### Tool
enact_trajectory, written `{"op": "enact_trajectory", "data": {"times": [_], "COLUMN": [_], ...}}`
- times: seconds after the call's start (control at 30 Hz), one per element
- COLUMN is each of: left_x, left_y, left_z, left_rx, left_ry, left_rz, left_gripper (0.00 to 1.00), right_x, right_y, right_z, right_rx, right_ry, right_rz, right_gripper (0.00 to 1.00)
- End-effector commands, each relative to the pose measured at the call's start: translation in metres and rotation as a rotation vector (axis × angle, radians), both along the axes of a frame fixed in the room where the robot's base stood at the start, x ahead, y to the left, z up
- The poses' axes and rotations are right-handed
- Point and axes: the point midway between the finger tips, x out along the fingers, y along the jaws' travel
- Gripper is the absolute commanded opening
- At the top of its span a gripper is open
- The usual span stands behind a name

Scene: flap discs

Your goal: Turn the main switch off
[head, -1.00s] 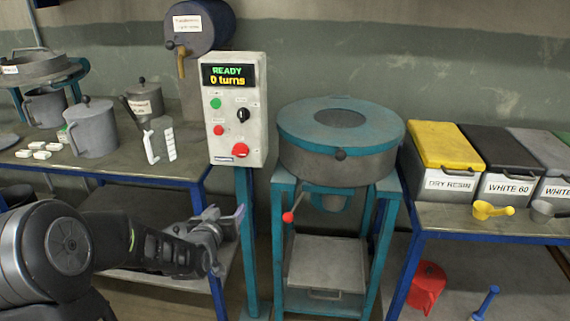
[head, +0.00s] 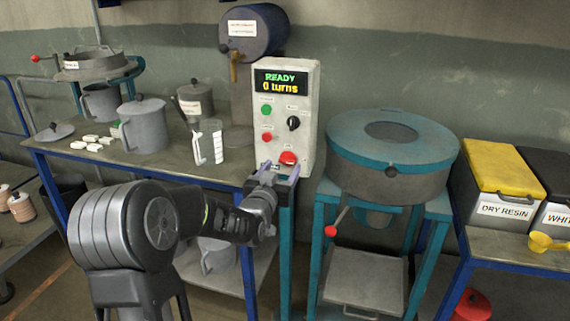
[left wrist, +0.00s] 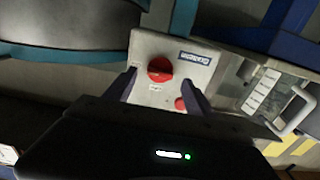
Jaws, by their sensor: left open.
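In the left wrist view the red switch (left wrist: 160,69) shows a bar-shaped handle and sits ahead, between the fingers. My left gripper (head: 278,172) is open and empty, just in front of the box's lower part; it also shows in the left wrist view (left wrist: 163,90). I cannot see any contact. My right gripper is not in view.
A teal-lidded drum machine (head: 392,150) with a red-knobbed lever (head: 331,231) stands right of the box. A bench (head: 180,165) with a grey jug (head: 145,125) and a clear measuring cup (head: 207,142) is to the left. Lidded bins (head: 497,180) stand at the right.

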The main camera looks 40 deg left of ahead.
Motion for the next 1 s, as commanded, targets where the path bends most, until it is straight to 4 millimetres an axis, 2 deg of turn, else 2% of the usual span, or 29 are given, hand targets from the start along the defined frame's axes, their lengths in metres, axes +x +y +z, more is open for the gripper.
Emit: {"op": "enact_trajectory", "data": {"times": [0.1, 0.23, 0.57, 1.0], "left_x": [0.017, 0.028, 0.031, 0.031], "left_y": [0.006, 0.010, 0.011, 0.011], "left_z": [0.000, 0.000, 0.000, 0.000], "left_rx": [0.001, 0.000, -0.001, -0.001], "left_ry": [0.000, 0.001, 0.000, 0.000], "left_rz": [0.000, 0.001, 0.000, 0.000], "left_gripper": [0.64, 0.64, 0.63, 0.27], "right_x": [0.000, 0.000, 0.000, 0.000], "right_y": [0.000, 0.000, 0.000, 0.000], "right_z": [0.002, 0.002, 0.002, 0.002], "right_rx": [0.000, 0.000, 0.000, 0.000], "right_ry": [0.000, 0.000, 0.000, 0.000], "right_rz": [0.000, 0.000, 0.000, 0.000], "right_gripper": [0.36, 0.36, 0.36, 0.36]}}
